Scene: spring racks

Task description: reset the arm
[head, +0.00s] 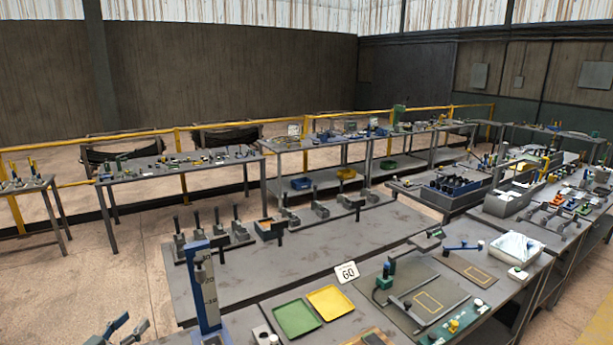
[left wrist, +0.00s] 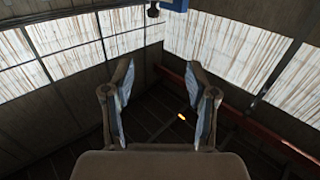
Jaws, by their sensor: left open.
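My left gripper (head: 130,325) shows at the bottom left edge of the head view, low over the floor beside the bench's left end. Its two fingers are apart and nothing is between them. In the left wrist view the same gripper (left wrist: 157,78) points up toward the dark wall and the pale upper panels, with open space between its fingers. The rest of the left arm is out of the head view. My right gripper is in neither view.
A blue upright gauge (head: 205,295) stands on the near bench, close to my left gripper. A green tray (head: 297,318), a yellow tray (head: 330,302) and a GO sign (head: 346,272) are to its right. Open floor (head: 125,270) lies on the left.

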